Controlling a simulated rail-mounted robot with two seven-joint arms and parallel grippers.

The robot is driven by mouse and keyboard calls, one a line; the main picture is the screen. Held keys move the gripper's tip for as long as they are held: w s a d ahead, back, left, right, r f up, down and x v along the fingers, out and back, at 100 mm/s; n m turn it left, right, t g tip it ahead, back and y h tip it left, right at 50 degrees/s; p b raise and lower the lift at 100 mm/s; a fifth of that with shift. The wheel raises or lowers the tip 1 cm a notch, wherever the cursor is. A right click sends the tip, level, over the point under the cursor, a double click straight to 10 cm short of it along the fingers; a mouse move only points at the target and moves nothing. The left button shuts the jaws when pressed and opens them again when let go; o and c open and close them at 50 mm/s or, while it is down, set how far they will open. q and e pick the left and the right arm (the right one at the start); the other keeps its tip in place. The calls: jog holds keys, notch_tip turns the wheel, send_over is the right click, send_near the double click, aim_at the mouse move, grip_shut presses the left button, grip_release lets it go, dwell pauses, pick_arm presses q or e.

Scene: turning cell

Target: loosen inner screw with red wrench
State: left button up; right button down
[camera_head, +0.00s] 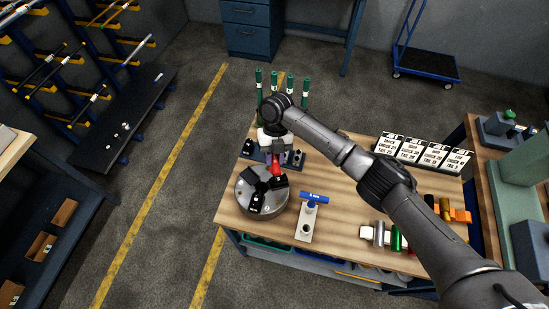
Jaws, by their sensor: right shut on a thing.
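A round grey chuck (244,200) with dark jaws sits at the left front of the wooden workbench (342,215). My right gripper (277,156) is over the back edge of the chuck, pointing down, and is shut on the red wrench (276,169). Only a small red part of the wrench shows below the gripper. The inner screw is too small or hidden to make out, and I cannot tell whether the wrench touches it. My left gripper is not in view.
A blue-handled T-shaped tool (314,197) stands by a light block (305,225) right of the chuck. Several green-handled tools (259,80) stand upright behind. Placards (410,150) line the back right, and coloured cylinders (396,239) lie at the front right.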

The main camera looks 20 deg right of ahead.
jog(key=shift+r, duration=0.1)
dwell(0.6)
jog(key=shift+m+p, duration=0.4)
jog(key=shift+p, duration=0.15)
jog(key=shift+r+p, duration=0.2)
jog(key=shift+p, duration=0.1)
jog(key=shift+r, duration=0.15)
jog(key=shift+r+p, duration=1.2)
jog(key=shift+r, duration=0.2)
jog(key=shift+r+p, duration=0.55)
jog(key=shift+r, duration=0.15)
